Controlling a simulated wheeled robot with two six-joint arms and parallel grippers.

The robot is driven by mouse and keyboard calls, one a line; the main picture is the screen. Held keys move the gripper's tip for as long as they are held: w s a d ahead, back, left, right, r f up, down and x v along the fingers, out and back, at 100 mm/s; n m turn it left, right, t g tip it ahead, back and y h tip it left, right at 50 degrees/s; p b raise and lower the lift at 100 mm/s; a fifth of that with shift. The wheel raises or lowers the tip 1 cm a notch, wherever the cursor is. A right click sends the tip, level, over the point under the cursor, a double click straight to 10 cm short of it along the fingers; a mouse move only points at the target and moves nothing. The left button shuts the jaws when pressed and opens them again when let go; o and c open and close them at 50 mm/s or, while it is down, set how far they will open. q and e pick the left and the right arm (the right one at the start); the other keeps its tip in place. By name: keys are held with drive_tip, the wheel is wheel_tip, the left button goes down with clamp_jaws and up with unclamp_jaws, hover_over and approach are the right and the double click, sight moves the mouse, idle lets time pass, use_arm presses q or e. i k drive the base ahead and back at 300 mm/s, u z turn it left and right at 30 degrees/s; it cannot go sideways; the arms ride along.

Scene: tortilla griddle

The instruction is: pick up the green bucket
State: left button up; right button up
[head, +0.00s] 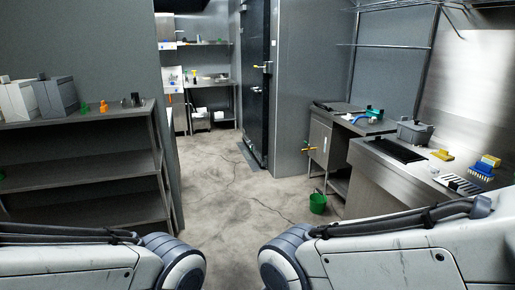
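A small green bucket (318,203) stands upright on the concrete floor, right of the middle in the head view, close to the foot of the steel counter. It is apart from both of my arms and lies farther off. My two arms show at the lower left and lower right, bent at rounded joints. Neither gripper is in view.
A dark shelf unit (84,172) stands at the left, with boxes on top. Steel counters (366,184) with a griddle (394,150) and tools line the right. The floor (225,193) between them is clear, toward a door (255,80) and back shelves (210,84).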

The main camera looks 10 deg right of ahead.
sight(318, 201)
drive_tip(key=u, duration=0.05)
drive_tip(key=i, duration=1.95)
drive_tip(key=z, duration=0.45)
drive_tip(key=i, duration=2.15)
drive_tip(key=z, duration=0.75)
drive_tip(key=i, duration=1.35)
drive_tip(key=z, duration=0.25)
